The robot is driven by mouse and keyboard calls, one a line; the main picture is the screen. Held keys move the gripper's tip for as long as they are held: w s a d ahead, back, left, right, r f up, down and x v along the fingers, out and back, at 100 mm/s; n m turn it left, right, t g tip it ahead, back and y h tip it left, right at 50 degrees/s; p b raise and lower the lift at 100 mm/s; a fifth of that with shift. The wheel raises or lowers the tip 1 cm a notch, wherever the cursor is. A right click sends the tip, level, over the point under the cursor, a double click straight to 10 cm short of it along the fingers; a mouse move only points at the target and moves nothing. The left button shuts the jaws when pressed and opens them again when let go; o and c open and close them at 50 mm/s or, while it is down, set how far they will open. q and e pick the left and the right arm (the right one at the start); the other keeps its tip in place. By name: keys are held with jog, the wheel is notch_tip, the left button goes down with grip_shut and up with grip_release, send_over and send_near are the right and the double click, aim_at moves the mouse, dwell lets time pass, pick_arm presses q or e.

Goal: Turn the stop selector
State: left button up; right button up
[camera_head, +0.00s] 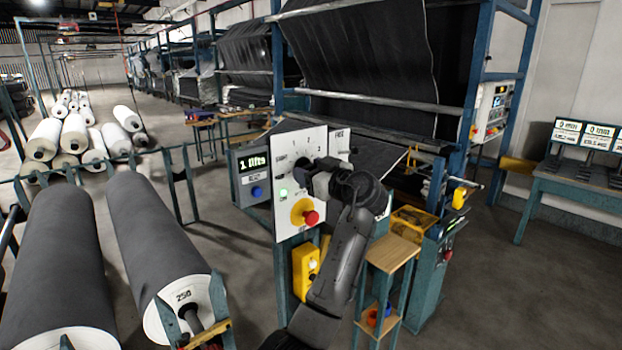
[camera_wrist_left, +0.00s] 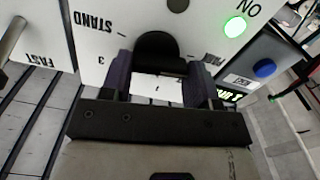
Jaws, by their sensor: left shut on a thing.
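The stop selector is a black knob (camera_wrist_left: 157,48) on a white panel (camera_head: 288,145) with printed positions around it. In the wrist view the panel (camera_wrist_left: 92,52) appears upside down, with "STAND" and "3" legible. My left gripper (camera_head: 312,177) is at the panel face, its arm rising from the bottom middle. In the wrist view its two fingers (camera_wrist_left: 160,78) stand on either side of the knob and are shut on it. In the head view the gripper hides most of the knob, so its pointing direction cannot be told. My right gripper is not in view.
A green lamp (camera_head: 283,193) is lit and a red button on a yellow base (camera_head: 304,213) sits below. A display box (camera_head: 250,165) is left of the panel. A small wooden stand (camera_head: 393,252) is right of my arm; grey rolls (camera_head: 150,235) lie left.

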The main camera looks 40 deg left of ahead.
pick_arm(q)
jog(key=shift+r, duration=0.1)
dwell(0.4)
jog(key=o, duration=0.9)
jog(key=d, duration=0.4)
jog(key=s+d+b, duration=0.1)
jog(key=d, duration=0.8)
jog(key=shift+s+d, duration=0.2)
jog(key=shift+d, duration=0.15)
